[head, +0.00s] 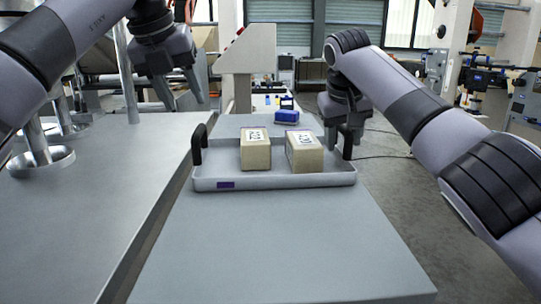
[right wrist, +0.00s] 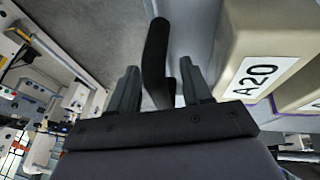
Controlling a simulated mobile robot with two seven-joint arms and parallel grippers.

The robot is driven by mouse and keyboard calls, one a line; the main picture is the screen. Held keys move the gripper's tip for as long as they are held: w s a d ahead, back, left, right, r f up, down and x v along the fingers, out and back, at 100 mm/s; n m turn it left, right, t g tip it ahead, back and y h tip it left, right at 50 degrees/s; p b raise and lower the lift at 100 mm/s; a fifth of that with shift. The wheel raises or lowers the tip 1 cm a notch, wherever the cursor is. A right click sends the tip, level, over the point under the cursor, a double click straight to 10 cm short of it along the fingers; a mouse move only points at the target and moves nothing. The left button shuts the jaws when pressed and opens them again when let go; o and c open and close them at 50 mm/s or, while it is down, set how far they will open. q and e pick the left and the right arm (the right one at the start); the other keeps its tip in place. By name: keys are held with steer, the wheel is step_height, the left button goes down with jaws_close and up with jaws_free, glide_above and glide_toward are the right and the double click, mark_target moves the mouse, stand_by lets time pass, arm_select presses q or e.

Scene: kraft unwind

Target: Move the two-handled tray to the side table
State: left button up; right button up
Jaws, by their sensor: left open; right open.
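The two-handled tray (head: 240,183) is grey and shallow, flat on a grey table, with a black upright handle at each end. It carries two tan boxes, (head: 256,155) and (head: 305,158), with white labels. My right gripper (head: 345,140) is open at the right handle (head: 348,143). In the right wrist view, the handle (right wrist: 156,55) stands between the open fingers of my right gripper (right wrist: 160,85), and a box labelled A20 (right wrist: 265,50) is beside it. My left gripper (head: 182,95) is open and empty, above and left of the left handle (head: 197,144).
The grey table (head: 285,250) under the tray is clear in front. Another grey surface (head: 90,200) lies to the left, with metal posts (head: 40,150) at its back left. A blue item (head: 286,116) lies behind the tray. Open floor (head: 400,200) is at the right.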

steer(key=v, duration=1.2)
